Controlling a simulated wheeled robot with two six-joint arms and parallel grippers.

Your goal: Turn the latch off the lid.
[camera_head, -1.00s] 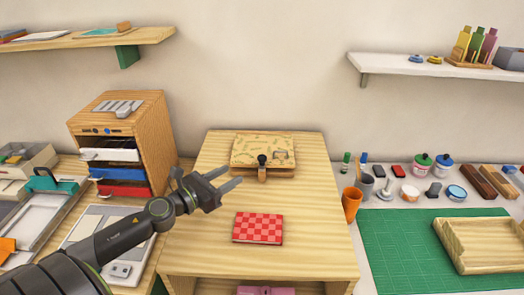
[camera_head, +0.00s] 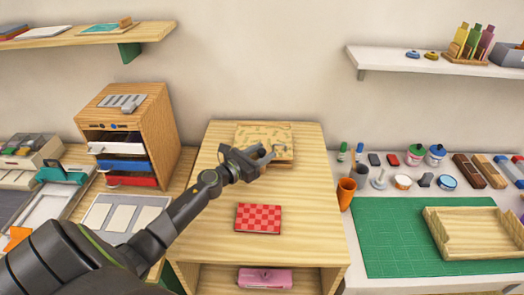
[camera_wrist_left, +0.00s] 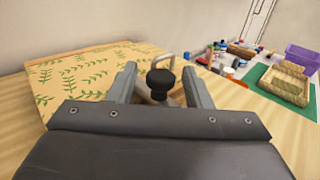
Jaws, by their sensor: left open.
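The box with the leaf-patterned lid (camera_head: 258,134) stands at the back of the wooden cabinet top. The lid also fills the left of the left wrist view (camera_wrist_left: 85,82). The latch's black knob (camera_wrist_left: 160,80) stands at the front of the lid, in front of a metal loop handle (camera_wrist_left: 165,62). My left gripper (camera_head: 268,156) is open at the box's front edge. In the left wrist view the knob is between its two fingers (camera_wrist_left: 158,85), with a gap on each side. In the head view my gripper hides the latch. My right gripper is not in view.
A red checkered pad (camera_head: 258,219) lies on the cabinet top (camera_head: 215,225) in front of the box. A drawer unit (camera_head: 160,130) stands to the left. An orange cup (camera_head: 346,193) and a green mat (camera_head: 390,235) are to the right.

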